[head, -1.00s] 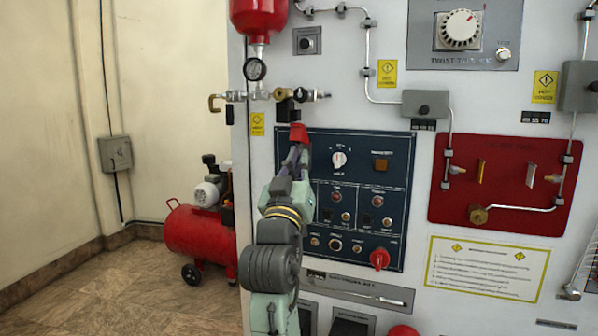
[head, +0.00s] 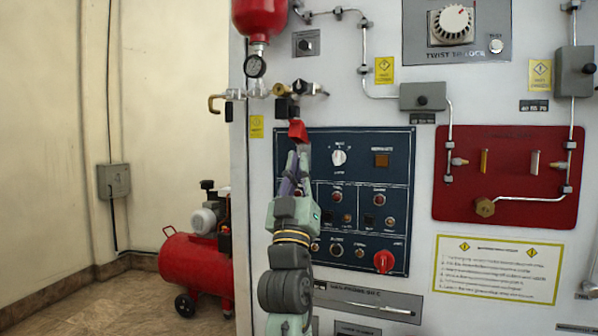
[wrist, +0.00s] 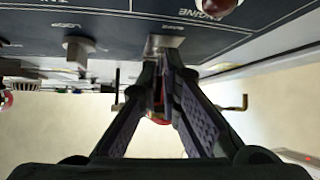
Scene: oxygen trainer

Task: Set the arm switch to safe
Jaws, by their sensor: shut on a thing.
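A dark blue control panel (head: 395,205) carries dials and small switches. A small red piece (head: 297,130) stands at its top left corner, which looks like a switch cover or lever. My gripper (head: 298,155) is right below it, with its fingertips at the red piece. In the wrist view my gripper's fingers (wrist: 168,65) come together in front of a metal plate (wrist: 165,42) on the panel. They are shut on the red piece, mostly hidden between them. Its exact position and the switch labels are too small to read.
A white dial (head: 338,157) and a red knob (head: 383,262) are on the same panel. A red compressor (head: 195,262) stands on the floor at left. A red board (head: 510,175) is at right.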

